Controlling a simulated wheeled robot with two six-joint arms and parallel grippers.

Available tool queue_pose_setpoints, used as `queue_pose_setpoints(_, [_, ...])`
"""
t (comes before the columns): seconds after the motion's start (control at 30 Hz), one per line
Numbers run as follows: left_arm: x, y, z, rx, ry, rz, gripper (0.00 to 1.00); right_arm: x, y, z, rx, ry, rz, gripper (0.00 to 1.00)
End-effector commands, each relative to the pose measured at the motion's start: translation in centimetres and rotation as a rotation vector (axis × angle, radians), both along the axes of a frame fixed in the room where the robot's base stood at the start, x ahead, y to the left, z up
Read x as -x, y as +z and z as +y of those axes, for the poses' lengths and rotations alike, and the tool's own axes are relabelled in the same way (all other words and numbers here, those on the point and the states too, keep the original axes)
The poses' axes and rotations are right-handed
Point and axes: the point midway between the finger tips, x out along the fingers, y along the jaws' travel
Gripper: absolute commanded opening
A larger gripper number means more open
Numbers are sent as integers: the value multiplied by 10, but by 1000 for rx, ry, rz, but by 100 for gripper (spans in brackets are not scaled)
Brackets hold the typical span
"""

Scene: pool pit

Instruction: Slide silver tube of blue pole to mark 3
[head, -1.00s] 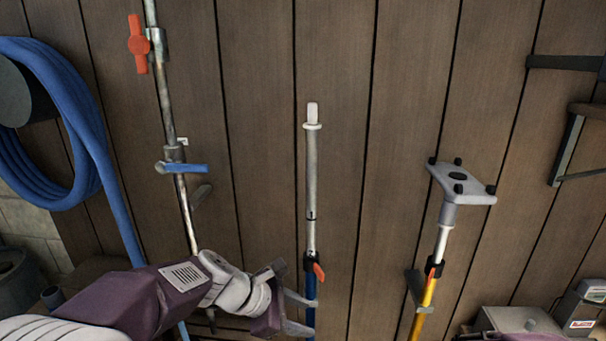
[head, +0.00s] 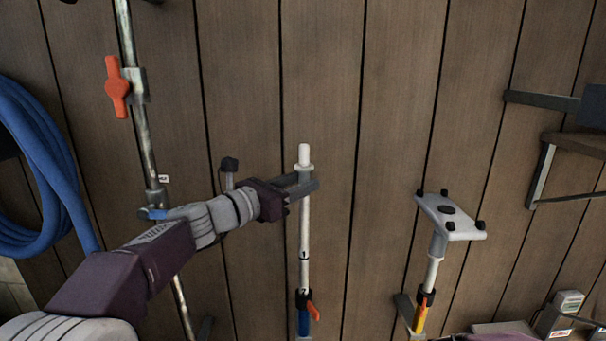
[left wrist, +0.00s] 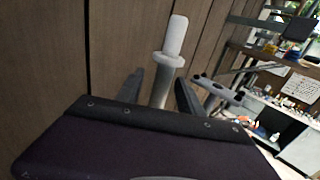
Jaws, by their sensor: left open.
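The blue pole (head: 304,324) stands upright against the plank wall. Its silver tube (head: 304,226) rises from a black collar with an orange lever (head: 313,311), which points down and right. A white tip (head: 304,155) with a flange tops the tube. My left gripper (head: 308,187) is open, its fingers on either side of the tube just below the flange. In the left wrist view, the silver tube (left wrist: 160,94) stands between the fingers with gaps visible. My right gripper is out of view.
A yellow pole with a grey head (head: 452,216) stands to the right. A metal pipe with an orange-handled valve (head: 117,87) and a blue hose (head: 40,170) are to the left. A shelf bracket (head: 541,175) juts out at the right. The wall above the tip is clear.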

Motion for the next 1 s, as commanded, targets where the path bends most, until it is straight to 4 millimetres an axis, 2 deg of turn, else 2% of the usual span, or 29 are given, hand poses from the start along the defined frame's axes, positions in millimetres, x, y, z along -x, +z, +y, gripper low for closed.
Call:
queue_pose_setpoints(0.1, [-8, 1, -8, 0, -1, 0, 44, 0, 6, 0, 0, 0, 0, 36])
queue_pose_setpoints(0.37, [-10, -1, -10, 0, 0, 0, 44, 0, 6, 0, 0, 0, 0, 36])
queue_pose_setpoints(0.47, [-10, -1, -10, 0, 0, 0, 22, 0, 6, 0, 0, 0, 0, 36])
queue_pose_setpoints(0.53, [-10, -1, -10, 0, 0, 0, 2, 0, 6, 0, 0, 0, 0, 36])
queue_pose_setpoints(0.57, [-10, -1, -10, 0, 0, 0, 0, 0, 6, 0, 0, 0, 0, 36])
queue_pose_setpoints(1.0, [-10, 0, -10, -1, 0, -1, 0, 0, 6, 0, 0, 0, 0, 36])
